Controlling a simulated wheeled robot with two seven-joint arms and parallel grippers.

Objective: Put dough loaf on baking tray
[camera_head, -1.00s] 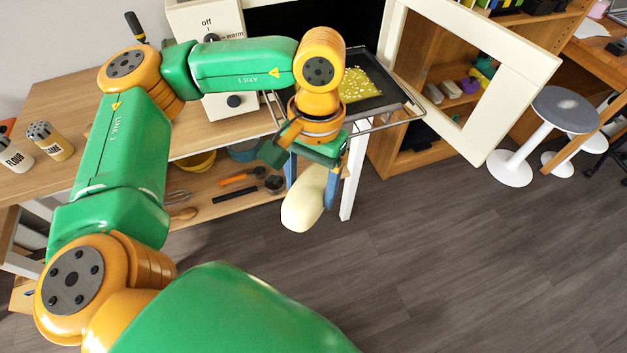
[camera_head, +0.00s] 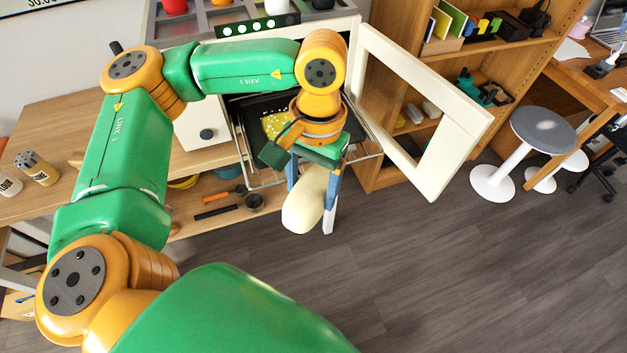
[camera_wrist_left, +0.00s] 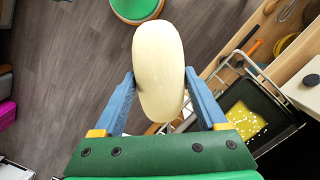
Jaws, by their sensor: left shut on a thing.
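The dough loaf (camera_head: 303,205) is pale, smooth and oblong. My left gripper (camera_head: 311,187) is shut on it, and it hangs below the fingers in the head view. In the left wrist view the loaf (camera_wrist_left: 158,70) lies between the two blue fingers. The baking tray (camera_head: 250,108) is dark and sits on a pulled-out wire rack at the open oven, behind my left wrist, which hides part of it. The tray (camera_wrist_left: 272,100) also shows at the right of the left wrist view. The loaf is apart from it. My right gripper is not in view.
A yellow sheet with white bits (camera_head: 274,124) lies on the tray. The cream oven door (camera_head: 452,150) stands open to the right of the rack. A wooden counter (camera_head: 60,115) is at the left, a round stool (camera_head: 543,130) at the right. The floor in front is clear.

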